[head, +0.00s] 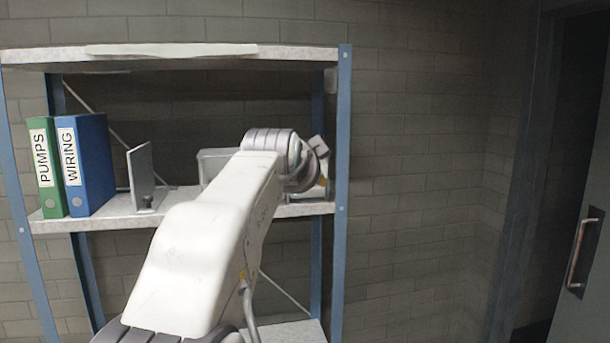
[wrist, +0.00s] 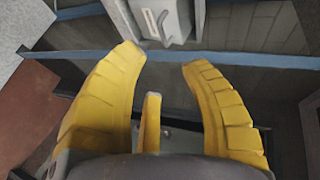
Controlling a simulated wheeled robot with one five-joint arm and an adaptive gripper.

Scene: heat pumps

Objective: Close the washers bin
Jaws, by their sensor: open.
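A grey bin (wrist: 180,25) with a small white label and a dark pull shows at the top of the wrist view. Its label is too small to read, so I cannot confirm it is the washers bin, nor tell how far it is open. My gripper (wrist: 162,56) has its yellow fingers spread with nothing between them, just short of the bin's front.
The shelf unit has blue posts, with a right post (head: 342,190) close to my wrist. A green binder (head: 46,165) marked PUMPS, a blue binder (head: 85,165) marked WIRING and a bookend (head: 141,172) stand on the middle shelf. A door (head: 583,260) is at the right.

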